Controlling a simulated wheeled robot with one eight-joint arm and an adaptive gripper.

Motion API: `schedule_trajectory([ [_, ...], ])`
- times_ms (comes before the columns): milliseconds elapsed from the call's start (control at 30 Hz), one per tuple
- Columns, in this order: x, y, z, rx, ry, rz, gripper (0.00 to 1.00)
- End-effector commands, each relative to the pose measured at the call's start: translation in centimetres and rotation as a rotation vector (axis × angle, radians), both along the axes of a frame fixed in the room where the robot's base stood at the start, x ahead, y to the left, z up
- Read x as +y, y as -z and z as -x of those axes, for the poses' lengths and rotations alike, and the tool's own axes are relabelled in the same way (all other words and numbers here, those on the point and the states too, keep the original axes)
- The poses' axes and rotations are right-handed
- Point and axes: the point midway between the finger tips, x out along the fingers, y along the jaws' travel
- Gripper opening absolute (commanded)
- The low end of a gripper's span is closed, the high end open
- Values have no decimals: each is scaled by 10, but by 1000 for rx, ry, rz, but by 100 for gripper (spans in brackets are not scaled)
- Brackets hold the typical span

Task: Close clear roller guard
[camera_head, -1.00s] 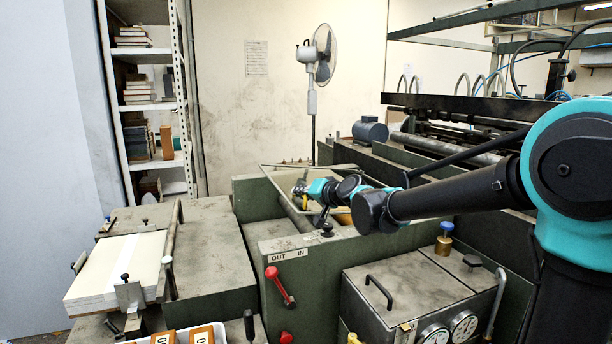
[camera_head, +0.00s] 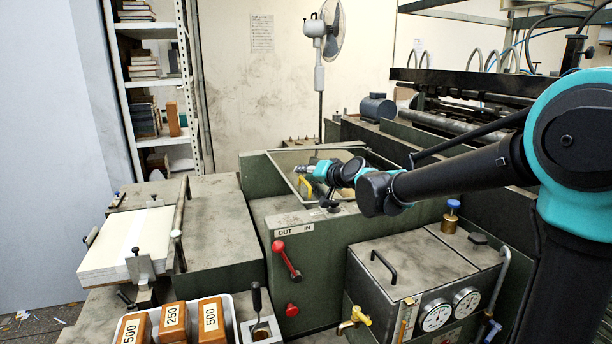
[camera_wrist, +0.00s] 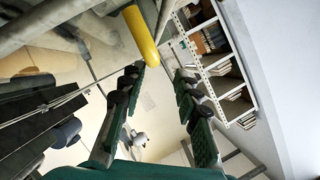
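The clear roller guard (camera_head: 284,174) is a see-through panel in a thin frame over the opening of the green machine. It looks tilted; its exact angle is hard to tell. A yellow bar-shaped handle (camera_wrist: 140,38) shows close ahead of my fingertips in the wrist view. In the head view a small yellow part (camera_head: 305,186) shows beside my gripper (camera_head: 308,170), which is at the guard's frame. In the wrist view my gripper (camera_wrist: 159,76) has its two green fingers spread with nothing between them. The handle lies beyond the fingertips; contact cannot be seen.
A paper stack (camera_head: 125,245) lies on the feed table at left. A white tray (camera_head: 232,325) holds numbered wooden blocks. A red lever (camera_head: 286,260) is on the machine front. A gauge box (camera_head: 400,275) stands below my arm, with rollers (camera_head: 445,120) behind.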

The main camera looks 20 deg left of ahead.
Motion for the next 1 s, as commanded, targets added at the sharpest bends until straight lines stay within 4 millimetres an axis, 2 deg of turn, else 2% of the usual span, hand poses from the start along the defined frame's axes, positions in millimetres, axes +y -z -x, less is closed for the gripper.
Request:
schedule_trajectory([
  [267, -8, -3, 7, 1, 0, -1, 30],
  [800, -71, -27, 57, 0, 2, 0, 30],
  [1000, -85, -33, 68, 1, 1, 0, 30],
])
